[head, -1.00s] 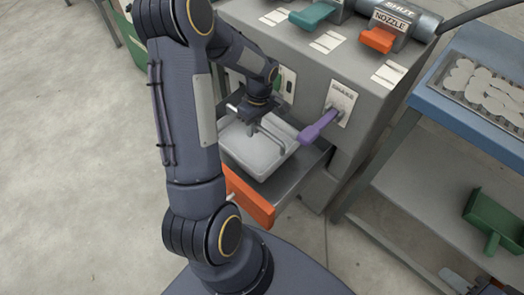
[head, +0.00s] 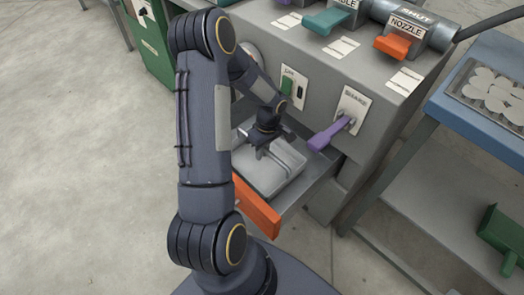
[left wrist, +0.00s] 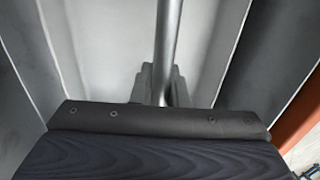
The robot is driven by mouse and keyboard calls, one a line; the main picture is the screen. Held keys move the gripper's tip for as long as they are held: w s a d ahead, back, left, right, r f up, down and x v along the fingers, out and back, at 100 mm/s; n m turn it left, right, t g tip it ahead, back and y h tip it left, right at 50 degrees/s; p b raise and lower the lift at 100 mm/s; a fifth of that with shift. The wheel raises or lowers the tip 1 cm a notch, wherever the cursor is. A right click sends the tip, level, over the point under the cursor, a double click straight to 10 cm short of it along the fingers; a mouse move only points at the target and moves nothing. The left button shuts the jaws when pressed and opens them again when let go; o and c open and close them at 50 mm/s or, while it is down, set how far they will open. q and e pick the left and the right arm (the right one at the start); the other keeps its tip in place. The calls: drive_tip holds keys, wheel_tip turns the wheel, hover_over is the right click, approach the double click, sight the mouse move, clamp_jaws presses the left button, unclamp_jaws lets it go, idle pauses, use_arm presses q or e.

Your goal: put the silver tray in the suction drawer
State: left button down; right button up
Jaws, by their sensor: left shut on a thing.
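The silver tray (head: 283,183) is a shallow pale metal tray with a bar handle across it. It lies within the pulled-out suction drawer (head: 311,187), which has an orange front (head: 256,206). I cannot tell whether it rests on the drawer floor. My left gripper (head: 262,147) reaches down over the tray and is shut on its bar. In the left wrist view the bar (left wrist: 168,45) runs up from between the fingertips (left wrist: 160,85), with the pale tray (left wrist: 118,45) around it. My right gripper is not in view.
A purple lever (head: 328,135) sticks out of the grey machine just right of the drawer. Teal (head: 325,20) and orange (head: 393,46) levers sit on top. A blue table (head: 440,110) with a green scoop (head: 500,240) below stands right. The floor at left is clear.

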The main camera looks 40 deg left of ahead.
use_arm(q)
drive_tip(key=c, duration=1.4)
unclamp_jaws()
drive_tip(key=shift+r, duration=0.25)
wheel_tip(320, 180, up, 11)
drive_tip(key=w+p, duration=0.2)
drive_tip(key=p, duration=0.1)
drive_tip(key=s+d+r+m+t+h, duration=0.1)
drive_tip(key=s+d+r+m+t, duration=0.35)
drive_tip(key=r, duration=0.75)
drive_tip(key=s+d+r+m+t+h, duration=0.2)
drive_tip(key=s+d+r+m, duration=0.3)
drive_tip(key=s+d+m, duration=0.6)
drive_tip(key=shift+s+r+t+h, duration=0.15)
drive_tip(key=shift+s+t+h, duration=0.25)
drive_tip(key=shift+s+t, duration=0.45)
